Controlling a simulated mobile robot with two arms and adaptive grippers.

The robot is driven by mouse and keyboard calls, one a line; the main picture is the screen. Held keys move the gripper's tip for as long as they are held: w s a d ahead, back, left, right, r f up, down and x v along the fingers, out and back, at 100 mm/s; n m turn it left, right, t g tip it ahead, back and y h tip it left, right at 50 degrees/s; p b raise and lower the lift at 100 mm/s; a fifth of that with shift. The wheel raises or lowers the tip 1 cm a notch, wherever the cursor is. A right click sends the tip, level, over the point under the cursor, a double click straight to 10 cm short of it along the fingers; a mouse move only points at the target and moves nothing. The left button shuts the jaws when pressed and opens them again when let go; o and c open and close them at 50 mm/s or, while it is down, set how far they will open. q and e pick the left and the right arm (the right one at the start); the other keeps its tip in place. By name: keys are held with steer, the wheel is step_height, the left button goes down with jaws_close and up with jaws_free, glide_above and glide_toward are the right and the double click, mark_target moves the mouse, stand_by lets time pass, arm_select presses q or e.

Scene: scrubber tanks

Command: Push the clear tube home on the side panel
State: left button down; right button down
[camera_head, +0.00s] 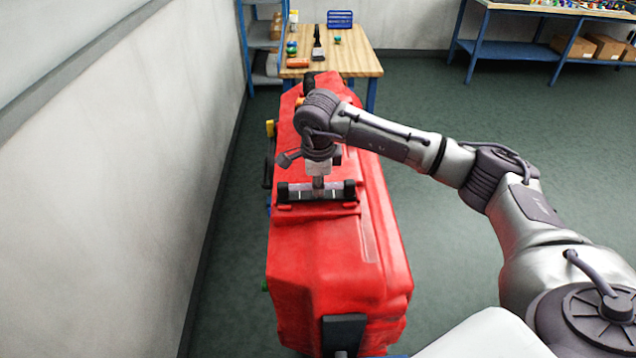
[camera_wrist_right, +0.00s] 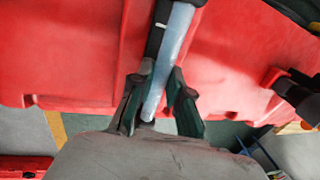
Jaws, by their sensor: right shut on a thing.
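The clear tube (camera_wrist_right: 172,58) looks pale and translucent in the wrist view. It runs up from between the fingers of my right gripper (camera_wrist_right: 157,103), which is shut on it, toward a dark fitting at the top edge. A black strip lies along its left side. In the head view the tube (camera_head: 300,192) lies crosswise on the red tank (camera_head: 335,245), between two black end pieces. My right gripper (camera_head: 318,188) comes down on its middle from above. Whether the tube is fully seated in the end pieces cannot be told. My left gripper is not in view.
A wooden table (camera_head: 353,65) with small items and a blue basket (camera_head: 340,19) stands behind the tank. A grey wall (camera_head: 110,180) runs close along the left. A blue shelf with boxes is at the back right. The green floor on the right is clear.

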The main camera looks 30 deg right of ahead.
steer(key=shift+f+b, duration=0.45)
steer(key=shift+f, duration=0.1)
stand_by(0.4)
steer(key=shift+r, duration=0.1)
stand_by(0.6)
steer(key=c, duration=0.6)
jaws_free()
steer(key=shift+o, duration=0.2)
steer(key=shift+r, duration=0.1)
steer(key=shift+s+a+r+p, duration=0.1)
steer(key=shift+s+r+p, duration=0.15)
steer(key=shift+r+p, duration=0.6)
steer(key=shift+s+a+r+p, duration=0.1)
steer(key=shift+s+r+p, duration=0.2)
steer(key=shift+r, duration=1.05)
steer(key=shift+w, duration=0.15)
steer(key=shift+r+p, duration=1.35)
steer(key=shift+r, duration=1.1)
